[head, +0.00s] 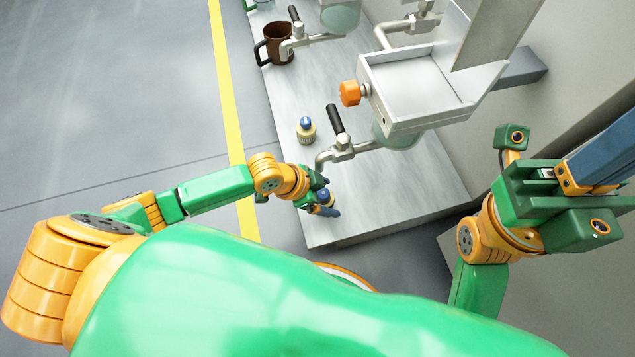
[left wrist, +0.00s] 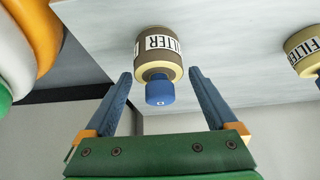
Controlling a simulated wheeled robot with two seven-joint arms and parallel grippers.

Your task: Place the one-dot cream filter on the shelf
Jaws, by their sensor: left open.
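A filter (left wrist: 158,52) with a brown body, cream ring, FILTER label and blue knob is ahead of my left gripper in the left wrist view. The blue knob's end shows one small pale mark. In the head view this filter (head: 324,197) is partly hidden by my left gripper (head: 328,203), near the bench's front edge. My left gripper is open, its fingers apart on either side of the knob. A second, cream filter (head: 306,130) with a blue knob stands farther back; it also shows in the left wrist view (left wrist: 303,50). I cannot tell which surface is the shelf.
The grey bench (head: 400,195) carries a press with a tray-like metal box (head: 415,85), an orange knob (head: 350,93) and a black-handled lever (head: 336,120). A brown mug (head: 277,43) stands farther back. My right gripper (head: 605,150) is at the right, near the wall.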

